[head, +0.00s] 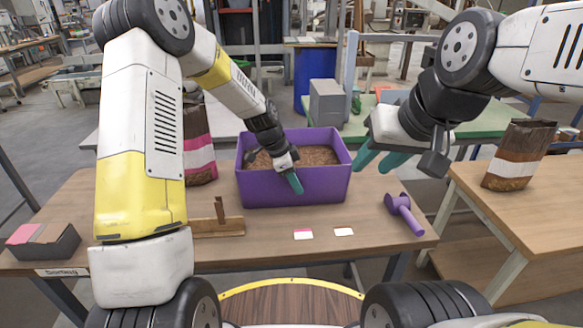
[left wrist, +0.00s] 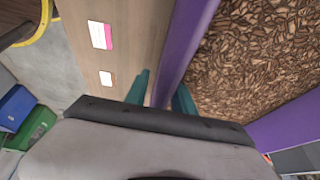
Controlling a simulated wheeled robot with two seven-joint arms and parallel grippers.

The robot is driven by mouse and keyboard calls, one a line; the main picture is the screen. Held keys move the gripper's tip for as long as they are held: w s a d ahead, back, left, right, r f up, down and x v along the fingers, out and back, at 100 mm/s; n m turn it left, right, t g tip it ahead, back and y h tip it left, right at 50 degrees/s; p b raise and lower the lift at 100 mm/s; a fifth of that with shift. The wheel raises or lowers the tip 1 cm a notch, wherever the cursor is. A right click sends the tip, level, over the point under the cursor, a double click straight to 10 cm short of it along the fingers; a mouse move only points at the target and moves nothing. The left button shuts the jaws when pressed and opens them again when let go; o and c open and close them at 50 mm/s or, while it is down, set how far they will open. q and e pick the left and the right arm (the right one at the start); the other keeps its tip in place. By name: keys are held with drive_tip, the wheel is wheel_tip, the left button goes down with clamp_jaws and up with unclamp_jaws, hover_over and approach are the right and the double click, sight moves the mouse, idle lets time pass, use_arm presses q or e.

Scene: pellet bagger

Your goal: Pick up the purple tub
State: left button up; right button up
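The purple tub (head: 262,189) stands upright on the wooden table, filled with brown pellets (head: 315,155). My left gripper (head: 293,178) points down at the tub's front wall, one teal finger showing outside it. In the left wrist view, the tub's purple wall (left wrist: 186,45) runs between the two teal fingers (left wrist: 160,95), one outside and one on the pellet side. The fingers look apart, with a thin gap beside the wall; firm contact is not visible. My right gripper (head: 382,160) is open and empty, in the air right of the tub.
Two cards (head: 303,234) lie in front of the tub. A wooden piece (head: 215,224), a bag with a pink band (head: 198,150) and a dark box (head: 45,243) are left. A brown bag (head: 517,155) stands on the right table.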

use_arm(q)
clamp_jaws()
idle(1.4)
drive_tip(key=shift+w+r, duration=0.1)
